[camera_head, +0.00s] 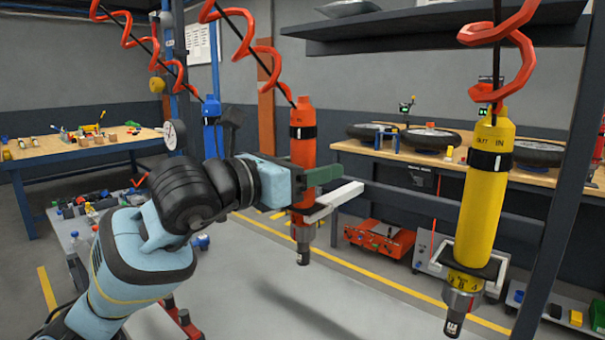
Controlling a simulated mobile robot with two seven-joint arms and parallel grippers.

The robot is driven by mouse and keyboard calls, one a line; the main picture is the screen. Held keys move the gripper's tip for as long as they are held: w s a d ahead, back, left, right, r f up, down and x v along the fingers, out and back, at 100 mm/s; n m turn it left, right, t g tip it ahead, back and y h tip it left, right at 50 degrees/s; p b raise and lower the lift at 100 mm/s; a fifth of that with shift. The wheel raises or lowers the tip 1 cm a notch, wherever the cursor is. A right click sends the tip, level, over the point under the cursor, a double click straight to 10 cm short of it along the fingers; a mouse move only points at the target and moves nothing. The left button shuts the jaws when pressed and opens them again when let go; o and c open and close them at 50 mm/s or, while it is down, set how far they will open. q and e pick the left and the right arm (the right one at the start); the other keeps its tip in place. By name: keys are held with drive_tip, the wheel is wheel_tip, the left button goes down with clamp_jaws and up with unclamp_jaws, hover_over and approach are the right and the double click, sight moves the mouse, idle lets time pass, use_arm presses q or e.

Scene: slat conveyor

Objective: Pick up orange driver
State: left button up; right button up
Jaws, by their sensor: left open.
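The orange driver (302,143) hangs upright from a red coiled cord near the middle of the view. It has a black band and a metal tip at the bottom. My right gripper is not in view.
A yellow driver (487,190) hangs at the right, and a blue driver (212,128) hangs farther back at the left. A dark post (555,200) stands at the right. A workbench (350,148) with wheels is behind. The floor below the orange driver is clear.

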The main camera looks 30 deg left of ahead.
use_arm(q)
drive_tip(key=shift+w, duration=0.2)
drive_tip(key=shift+c, duration=0.2)
drive_tip(key=c, duration=1)
drive_tip(key=shift+c, duration=1.1)
drive_tip(key=shift+r, duration=0.1)
clamp_jaws()
